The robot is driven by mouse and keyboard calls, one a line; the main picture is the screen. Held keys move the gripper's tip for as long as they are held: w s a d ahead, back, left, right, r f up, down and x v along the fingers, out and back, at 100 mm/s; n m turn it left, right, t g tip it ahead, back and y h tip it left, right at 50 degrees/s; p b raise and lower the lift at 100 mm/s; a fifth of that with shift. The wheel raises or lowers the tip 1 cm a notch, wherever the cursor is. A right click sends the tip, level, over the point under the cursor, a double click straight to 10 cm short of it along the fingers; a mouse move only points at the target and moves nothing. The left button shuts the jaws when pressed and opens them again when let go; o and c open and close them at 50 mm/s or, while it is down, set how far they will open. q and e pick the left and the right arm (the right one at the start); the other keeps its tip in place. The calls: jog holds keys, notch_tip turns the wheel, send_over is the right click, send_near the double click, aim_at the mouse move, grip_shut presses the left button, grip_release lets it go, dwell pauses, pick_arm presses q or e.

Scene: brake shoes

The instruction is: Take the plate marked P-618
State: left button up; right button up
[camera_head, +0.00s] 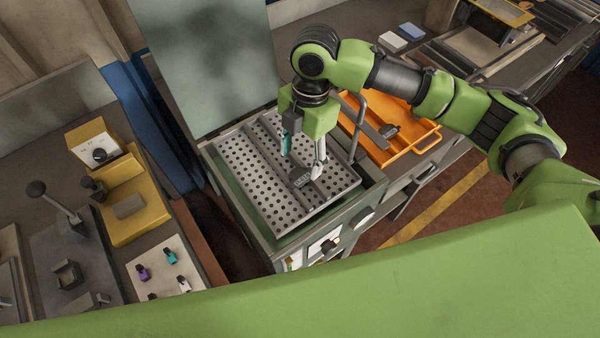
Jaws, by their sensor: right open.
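A small dark plate (300,177) lies on the perforated metal tray (258,184) inside the open green cabinet. It has a light marking on its front edge, too small to read for sure. My right gripper (302,164) points down over the tray with its fingers apart. One finger is left of and behind the plate, the other by the plate's right end. Whether the fingers touch it I cannot tell. My left gripper is not in view.
The cabinet's raised lid (205,60) stands behind the tray. An orange tray (409,148) with a dark part (388,131) lies to the right. A yellow fixture (136,208) and a white board (165,265) with small coloured pieces stand at left. Most of the perforated tray is bare.

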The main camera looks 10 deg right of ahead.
aim_at(300, 176)
jog(key=f, duration=0.1)
jog(key=f+p, duration=0.1)
jog(key=f, duration=0.1)
jog(key=shift+s+f, duration=0.25)
jog(key=shift+s, duration=0.05)
jog(key=shift+a+f, duration=0.1)
jog(key=shift+f, duration=0.2)
pick_arm(q)
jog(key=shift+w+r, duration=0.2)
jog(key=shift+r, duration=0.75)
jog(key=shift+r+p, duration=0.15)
jog(key=shift+p, duration=0.2)
pick_arm(e)
jog(key=shift+f, duration=0.15)
jog(key=c, duration=1.2)
